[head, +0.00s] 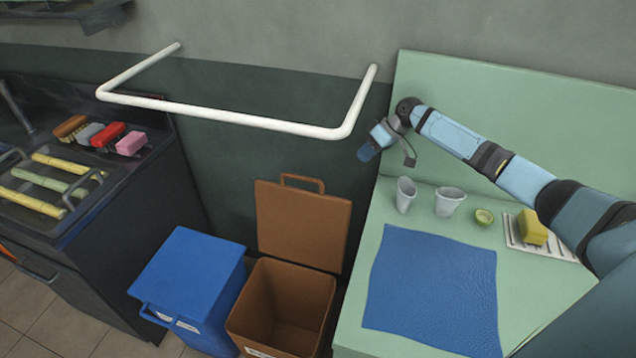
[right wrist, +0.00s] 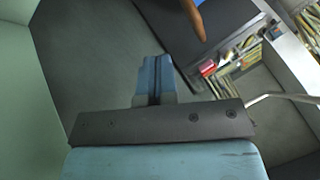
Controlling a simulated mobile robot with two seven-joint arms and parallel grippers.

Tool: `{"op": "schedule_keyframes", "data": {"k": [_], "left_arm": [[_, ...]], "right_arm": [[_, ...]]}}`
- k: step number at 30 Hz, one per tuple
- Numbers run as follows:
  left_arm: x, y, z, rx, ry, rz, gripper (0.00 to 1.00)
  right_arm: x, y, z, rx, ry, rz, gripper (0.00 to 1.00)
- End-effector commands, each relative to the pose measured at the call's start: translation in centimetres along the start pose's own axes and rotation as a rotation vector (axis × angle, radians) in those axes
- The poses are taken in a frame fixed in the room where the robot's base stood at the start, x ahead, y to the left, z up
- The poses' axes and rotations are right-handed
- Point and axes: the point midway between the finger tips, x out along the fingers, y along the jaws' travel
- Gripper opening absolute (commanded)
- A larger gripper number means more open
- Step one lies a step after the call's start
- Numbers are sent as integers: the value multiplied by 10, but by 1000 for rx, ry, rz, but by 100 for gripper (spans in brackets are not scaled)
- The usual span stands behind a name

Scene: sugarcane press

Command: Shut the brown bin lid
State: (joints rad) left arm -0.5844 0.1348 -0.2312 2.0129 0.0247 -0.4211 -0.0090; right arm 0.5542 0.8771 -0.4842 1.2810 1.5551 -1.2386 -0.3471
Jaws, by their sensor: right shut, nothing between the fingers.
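The brown bin (head: 282,305) stands on the floor with its inside showing. Its brown lid (head: 302,222) is open and stands upright at the back of the bin, with a handle (head: 302,182) on its top edge. My right gripper (head: 368,152) is above and to the right of the lid, apart from it, over the left edge of the green counter. It is shut and empty; its fingers (right wrist: 154,80) also show in the right wrist view. A brown strip in the right wrist view (right wrist: 194,18) may be the lid's edge. My left gripper is not in view.
A blue bin (head: 190,280) with its lid shut stands left of the brown bin. A white rail (head: 230,117) juts from the wall above the bins. The green counter (head: 400,215) holds two cups (head: 449,201), a lime half, a sponge and a blue cloth (head: 432,285).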

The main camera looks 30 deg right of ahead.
Motion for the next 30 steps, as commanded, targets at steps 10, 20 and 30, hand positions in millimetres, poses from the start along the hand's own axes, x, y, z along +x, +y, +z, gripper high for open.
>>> {"op": "schedule_keyframes", "data": {"k": [10,20,30], "left_arm": [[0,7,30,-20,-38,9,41],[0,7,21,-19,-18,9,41],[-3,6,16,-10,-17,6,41]], "right_arm": [[30,9,7,1,2,-1,0],[99,8,7,1,1,-2,0],[125,-23,4,-1,2,2,0]]}}
